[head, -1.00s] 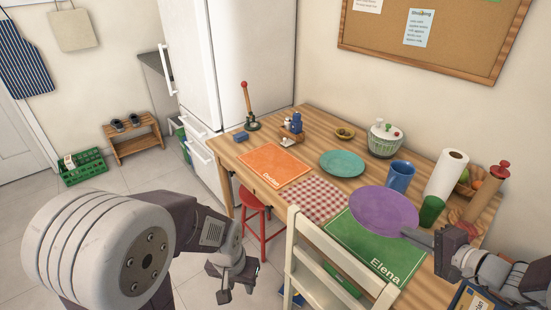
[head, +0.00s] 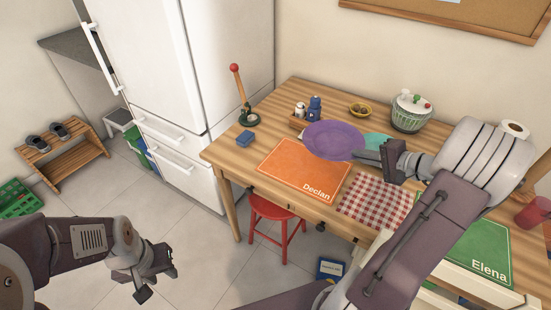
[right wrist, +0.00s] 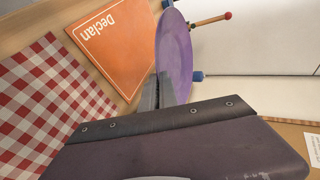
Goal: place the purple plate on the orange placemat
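The purple plate (head: 333,140) is held at its edge by my right gripper (head: 366,157), above the table beyond the orange placemat. In the right wrist view the plate (right wrist: 174,55) shows nearly edge-on, with the gripper's fingers (right wrist: 163,92) at its near rim. The orange placemat (head: 292,168), marked "Declan", lies bare on the table, and it also shows in the right wrist view (right wrist: 115,45). My left gripper (head: 156,278) hangs empty over the floor left of the table; its fingers look apart.
A teal plate (head: 377,145) lies partly hidden behind my right gripper. A red checked cloth (head: 372,200) and a green placemat (head: 470,245) lie to the right. A red stool (head: 275,222) stands below.

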